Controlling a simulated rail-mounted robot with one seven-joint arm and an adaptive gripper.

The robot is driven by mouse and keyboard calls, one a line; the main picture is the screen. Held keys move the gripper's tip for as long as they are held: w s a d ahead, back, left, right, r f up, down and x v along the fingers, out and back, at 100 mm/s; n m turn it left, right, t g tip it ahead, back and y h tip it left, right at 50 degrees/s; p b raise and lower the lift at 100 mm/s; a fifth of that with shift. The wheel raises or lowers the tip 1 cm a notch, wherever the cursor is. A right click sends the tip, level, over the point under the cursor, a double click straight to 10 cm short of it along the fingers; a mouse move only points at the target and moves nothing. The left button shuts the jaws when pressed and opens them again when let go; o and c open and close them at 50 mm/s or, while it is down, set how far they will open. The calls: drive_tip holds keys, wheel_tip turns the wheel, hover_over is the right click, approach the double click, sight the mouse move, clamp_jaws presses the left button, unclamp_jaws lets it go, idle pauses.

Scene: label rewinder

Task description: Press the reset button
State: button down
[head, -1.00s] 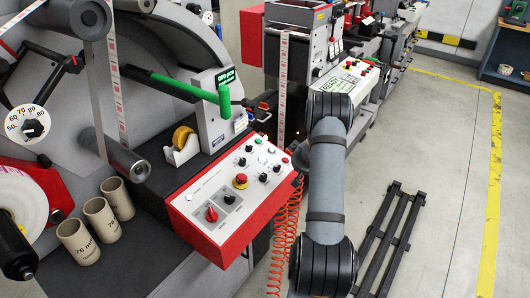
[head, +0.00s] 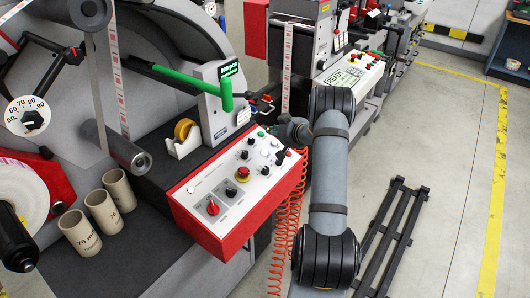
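The red-framed control panel (head: 208,234) with a white face stands in the middle of the head view. The labels are too small to read, so I cannot tell which is the reset button. My gripper (head: 281,160) is small and dark over the panel's right end, pointing down. It hides part of that end. I cannot tell whether it touches the panel or how its fingers stand.
An orange coiled hose (head: 284,235) hangs at the panel's right. A black rack (head: 400,235) lies on the floor.

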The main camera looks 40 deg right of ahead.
drive_tip(key=shift+w+a+f+b, duration=0.1)
drive_tip(key=shift+w+f+b, duration=0.3)
drive_tip(key=shift+f+b, duration=0.9)
drive_tip(key=shift+w+a+f+b, duration=0.1)
drive_tip(key=shift+w+f+b, duration=0.25)
drive_tip(key=shift+f+b, duration=0.95)
drive_tip(key=shift+w+a+f+b, duration=0.1)
drive_tip(key=shift+w+f+b, duration=0.3)
drive_tip(key=shift+f+b, duration=0.9)
drive_tip(key=shift+f+p, duration=0.3)
drive_tip(key=shift+f, duration=0.15)
drive_tip(key=shift+w+f, duration=0.1)
drive_tip(key=shift+f, duration=0.2)
drive_tip(key=shift+a+f+b, duration=0.1)
drive_tip(key=shift+f+b, duration=0.35)
drive_tip(key=shift+r, duration=0.1)
drive_tip(key=shift+r+p, duration=0.75)
drive_tip(key=shift+r, duration=0.1)
drive_tip(key=shift+s+d+r+p, duration=0.1)
drive_tip(key=shift+s+r+p, duration=0.15)
drive_tip(key=shift+r+p, duration=0.5)
drive_tip(key=shift+s+d+r+p, duration=0.1)
drive_tip(key=shift+s+r+p, duration=0.2)
drive_tip(key=shift+r+p, duration=0.45)
drive_tip(key=shift+s+d+r+p, duration=0.1)
drive_tip(key=shift+s+r+p, duration=0.15)
drive_tip(key=shift+r+p, duration=0.5)
drive_tip(key=shift+r, duration=0.1)
